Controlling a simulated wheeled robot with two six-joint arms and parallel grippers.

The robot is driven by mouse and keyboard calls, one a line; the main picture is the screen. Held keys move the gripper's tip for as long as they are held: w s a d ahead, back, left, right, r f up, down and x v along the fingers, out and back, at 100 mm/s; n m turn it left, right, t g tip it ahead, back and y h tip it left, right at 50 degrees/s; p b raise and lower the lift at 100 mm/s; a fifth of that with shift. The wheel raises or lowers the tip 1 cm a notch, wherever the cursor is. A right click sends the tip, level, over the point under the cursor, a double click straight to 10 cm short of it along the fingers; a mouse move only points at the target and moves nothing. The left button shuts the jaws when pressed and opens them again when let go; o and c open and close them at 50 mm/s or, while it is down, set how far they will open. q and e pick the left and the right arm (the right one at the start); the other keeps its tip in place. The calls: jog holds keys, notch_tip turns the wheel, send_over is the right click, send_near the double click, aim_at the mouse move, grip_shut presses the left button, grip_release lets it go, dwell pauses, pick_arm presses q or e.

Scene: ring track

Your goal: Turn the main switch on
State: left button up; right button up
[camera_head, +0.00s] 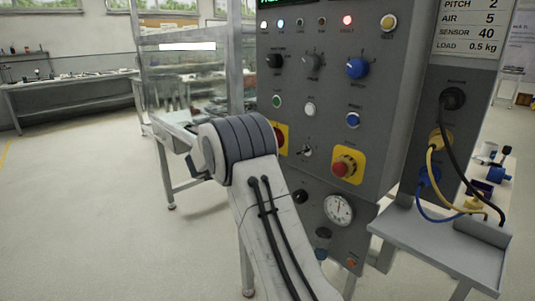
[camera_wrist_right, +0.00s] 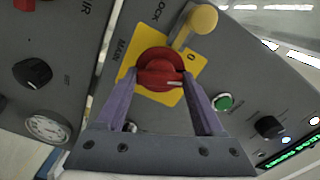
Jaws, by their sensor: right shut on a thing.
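The main switch is a red rotary knob (camera_wrist_right: 160,70) on a yellow plate (camera_wrist_right: 113,79) marked MAIN and 0. A short white mark shows on the knob's lower right part in the right wrist view. My right gripper (camera_wrist_right: 163,84) is shut on this knob, with one purple-grey finger on each side. In the head view the main switch (camera_head: 279,138) is mostly hidden behind my right arm, and the gripper is hidden there too. A yellow knob-like piece (camera_wrist_right: 203,18) on a bracket by the word LOCK sits beside the plate. My left gripper is not in view.
On the grey panel (camera_head: 318,85), a red mushroom button (camera_head: 343,167) on a yellow plate sits right of the main switch. A blue knob (camera_head: 357,68), lit red lamp (camera_head: 347,20) and pressure gauge (camera_head: 338,209) are nearby. Cables plug in at the right; open floor lies left.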

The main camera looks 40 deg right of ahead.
jog(key=shift+f+m+b, duration=0.1)
jog(key=shift+m+b, duration=2.2)
jog(key=shift+b, duration=0.3)
jog(key=o, duration=1.4)
jog(key=shift+a, duration=0.15)
jog(key=a, duration=1)
jog(key=shift+s+a+p, duration=0.1)
jog(key=shift+s+p, duration=0.25)
jog(key=shift+s, duration=0.05)
